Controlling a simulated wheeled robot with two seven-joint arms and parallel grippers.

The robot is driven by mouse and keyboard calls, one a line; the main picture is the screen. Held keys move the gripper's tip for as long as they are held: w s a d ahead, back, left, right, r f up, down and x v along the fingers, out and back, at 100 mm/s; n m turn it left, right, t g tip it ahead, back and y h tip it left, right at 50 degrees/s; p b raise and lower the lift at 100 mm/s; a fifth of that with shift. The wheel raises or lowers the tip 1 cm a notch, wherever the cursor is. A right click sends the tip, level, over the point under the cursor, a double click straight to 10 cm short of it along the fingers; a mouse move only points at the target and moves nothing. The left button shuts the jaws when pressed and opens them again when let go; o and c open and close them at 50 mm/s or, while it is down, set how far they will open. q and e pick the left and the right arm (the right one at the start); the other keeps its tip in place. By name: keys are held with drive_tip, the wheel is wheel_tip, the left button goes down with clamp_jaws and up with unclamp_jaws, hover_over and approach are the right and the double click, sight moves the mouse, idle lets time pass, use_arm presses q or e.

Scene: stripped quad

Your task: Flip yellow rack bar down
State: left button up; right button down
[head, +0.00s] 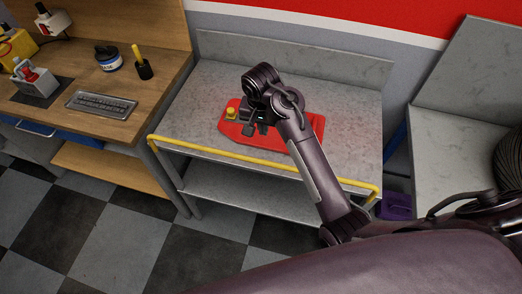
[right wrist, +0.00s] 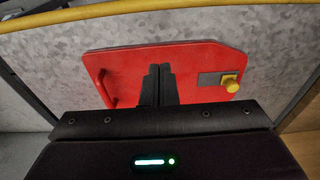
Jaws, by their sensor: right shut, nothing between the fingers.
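The yellow rack bar (head: 240,157) runs along the front edge of the grey metal table (head: 190,110) in the head view, with bent ends at both sides. Part of it is hidden behind my right arm. In the right wrist view the bar (right wrist: 75,14) crosses the top left. My right gripper (head: 250,129) is over the red board, behind the bar and apart from it. Its black fingers (right wrist: 157,72) are together with nothing between them. My left gripper is not in view.
The red board (head: 305,128) with a yellow knob (head: 230,113) lies on the metal table. A purple object (head: 396,207) sits near the table's right end. Checkered floor in front is open.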

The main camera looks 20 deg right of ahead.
wheel_tip(320, 180, down, 8)
drive_tip(key=s+a+p, duration=0.1)
drive_tip(key=s+p, duration=0.1)
drive_tip(key=p, duration=0.2)
drive_tip(key=shift+s+a+f+p, duration=0.15)
drive_tip(key=shift+s+a+p, duration=0.05)
drive_tip(key=shift+p, duration=0.2)
drive_tip(key=shift+w, duration=0.1)
